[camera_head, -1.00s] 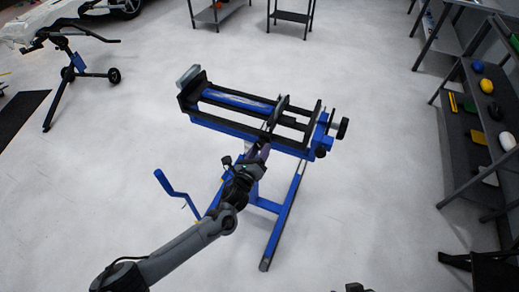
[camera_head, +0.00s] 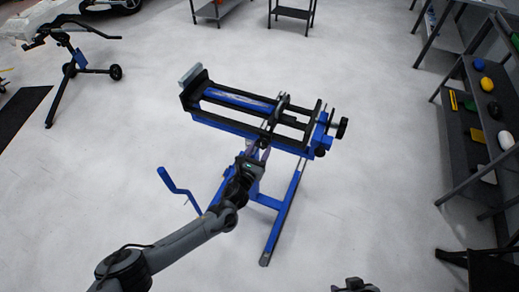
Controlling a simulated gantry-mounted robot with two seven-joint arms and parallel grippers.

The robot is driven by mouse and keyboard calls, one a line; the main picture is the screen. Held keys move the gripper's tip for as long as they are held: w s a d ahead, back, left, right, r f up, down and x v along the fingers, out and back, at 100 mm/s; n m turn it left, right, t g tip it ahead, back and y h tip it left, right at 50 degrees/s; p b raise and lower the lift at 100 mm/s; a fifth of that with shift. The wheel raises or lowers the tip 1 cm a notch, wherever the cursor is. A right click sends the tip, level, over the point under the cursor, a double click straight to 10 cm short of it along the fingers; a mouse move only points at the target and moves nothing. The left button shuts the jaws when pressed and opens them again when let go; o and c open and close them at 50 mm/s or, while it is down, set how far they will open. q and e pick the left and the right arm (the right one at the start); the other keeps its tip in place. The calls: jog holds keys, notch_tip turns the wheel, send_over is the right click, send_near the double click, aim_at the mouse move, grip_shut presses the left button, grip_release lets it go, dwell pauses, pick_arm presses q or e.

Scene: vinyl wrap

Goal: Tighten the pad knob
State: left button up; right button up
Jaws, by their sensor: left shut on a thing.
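The blue and black vinyl wrap stand (camera_head: 225,125) is in the middle of the head view, with a black crossbar (camera_head: 279,110) over its rails. The small dark pad knob (camera_head: 264,143) is on the near side, below the crossbar's near end. My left gripper (camera_head: 259,153) comes up from below and is shut on the knob, its fingers at either side. The fingers partly hide the knob and the frame behind. My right gripper (camera_head: 355,286) shows only as a dark piece at the bottom edge; its fingers cannot be made out.
Black knobs (camera_head: 342,128) stick out at the stand's right end. A blue crank handle (camera_head: 172,182) stands left of my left arm. A shelf rack (camera_head: 467,135) with coloured items is at the right. A wheeled stand (camera_head: 70,65) is at the upper left. Open floor surrounds the stand.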

dwell(0.3)
pick_arm(q)
jog(key=o, duration=1)
jog(key=shift+s, duration=0.1)
jog(key=shift+s+a, duration=0.15)
jog(key=shift+s, duration=0.1)
jog(key=p+v, duration=0.2)
jog(key=v, duration=0.8)
jog(key=shift+p, duration=0.3)
